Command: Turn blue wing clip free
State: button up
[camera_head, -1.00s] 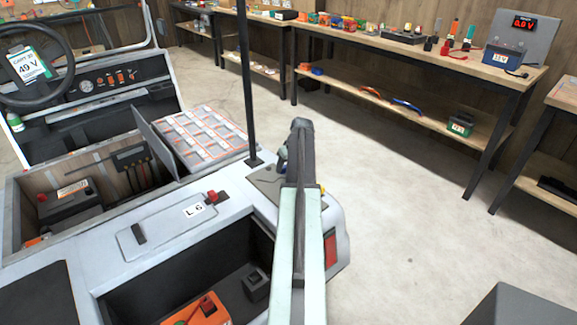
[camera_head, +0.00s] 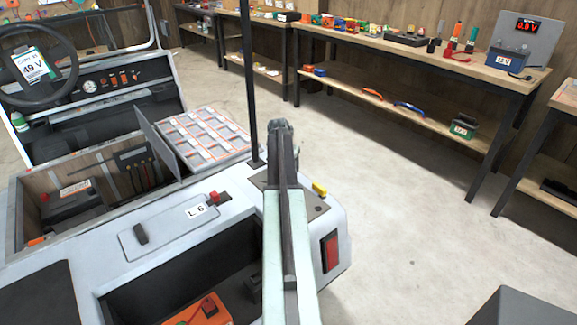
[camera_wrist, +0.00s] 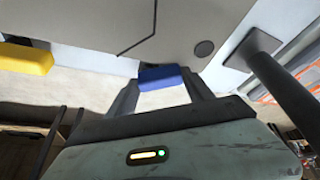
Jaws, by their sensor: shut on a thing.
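The blue wing clip (camera_wrist: 162,77) sits between the two fingers of my gripper (camera_wrist: 163,84) in the wrist view. The fingers are shut on it, at the edge of a pale panel. A yellow clip (camera_wrist: 25,57) is apart from my gripper, to the left in the wrist view. In the head view the yellow clip (camera_head: 319,188) stands on the cart's rear corner, just right of my arm. My arm covers the blue clip and the fingertips in that view.
A black post (camera_head: 249,90) rises from the cart close to my arm's left side. An open bay with an orange battery (camera_head: 200,312) lies below. A red knob (camera_head: 213,197) is on the cart's deck. Clear floor (camera_head: 400,210) lies to the right, before the workbenches.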

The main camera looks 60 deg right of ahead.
jog(key=m, duration=0.1)
jog(key=m+g, duration=0.1)
jog(key=m, duration=0.1)
jog(key=shift+w+d+m, duration=0.1)
jog(key=shift+d+m, duration=0.2)
jog(key=shift+d, duration=0.1)
jog(key=shift+d+m+g, duration=0.15)
jog(key=shift+m+g, duration=0.55)
jog(key=shift+m, duration=0.8)
jog(key=o, duration=1.4)
jog(key=shift+c, duration=0.2)
jog(key=shift+r, duration=0.15)
jog(key=s+p+v, duration=0.1)
jog(key=p+v, duration=0.6)
jog(key=shift+w+r, duration=0.25)
jog(key=shift+w, duration=0.3)
